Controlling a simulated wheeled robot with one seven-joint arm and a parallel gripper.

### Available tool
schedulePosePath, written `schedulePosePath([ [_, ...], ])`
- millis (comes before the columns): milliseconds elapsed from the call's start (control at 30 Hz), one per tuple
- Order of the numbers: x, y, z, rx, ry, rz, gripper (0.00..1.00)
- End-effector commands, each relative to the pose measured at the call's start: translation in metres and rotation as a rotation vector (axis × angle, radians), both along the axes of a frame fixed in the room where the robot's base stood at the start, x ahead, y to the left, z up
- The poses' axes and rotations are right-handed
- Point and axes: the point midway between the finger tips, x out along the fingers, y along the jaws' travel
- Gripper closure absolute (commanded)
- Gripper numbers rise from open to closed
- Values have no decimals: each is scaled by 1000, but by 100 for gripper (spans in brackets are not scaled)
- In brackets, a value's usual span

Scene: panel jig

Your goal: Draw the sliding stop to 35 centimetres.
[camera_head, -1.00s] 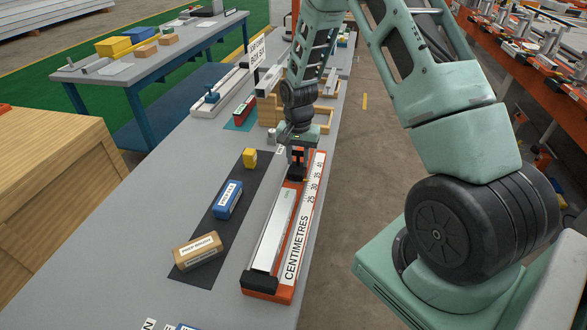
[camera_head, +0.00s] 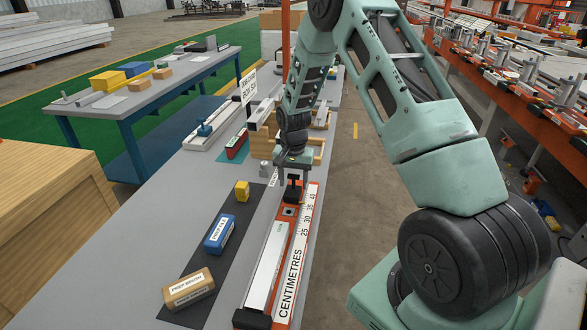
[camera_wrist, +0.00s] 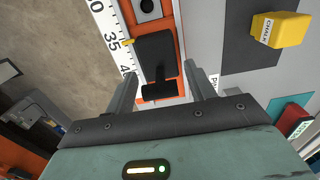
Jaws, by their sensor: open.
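The sliding stop (camera_wrist: 155,57) is a black block with a T-shaped handle on the orange rail of the jig. It also shows below my gripper in the head view (camera_head: 294,190). In the wrist view its yellow pointer (camera_wrist: 128,42) lies at the white centimetre scale (camera_wrist: 108,25), beside the 35 mark as far as I can tell. My gripper (camera_wrist: 163,88) is open, with one finger on each side of the handle and visible gaps between. In the head view my gripper (camera_head: 291,178) is above the stop at the far part of the rail.
A dark mat left of the rail holds a yellow chalk block (camera_head: 242,191), a blue box (camera_head: 219,234) and a brown prep brush box (camera_head: 188,288). A wooden frame (camera_head: 262,143), a red item on a teal mat (camera_head: 237,147) and a sign (camera_head: 249,86) stand farther back.

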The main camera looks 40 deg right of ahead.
Motion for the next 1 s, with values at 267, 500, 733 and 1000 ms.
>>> schedulePosePath([
  [267, 1, 0, 44, -3, -6, 0, 45],
  [500, 1, -1, 101, -2, -7, 0, 45],
  [733, 0, 0, 147, -2, -5, 0, 45],
  [1000, 0, -1, 171, -1, -2, -1, 45],
])
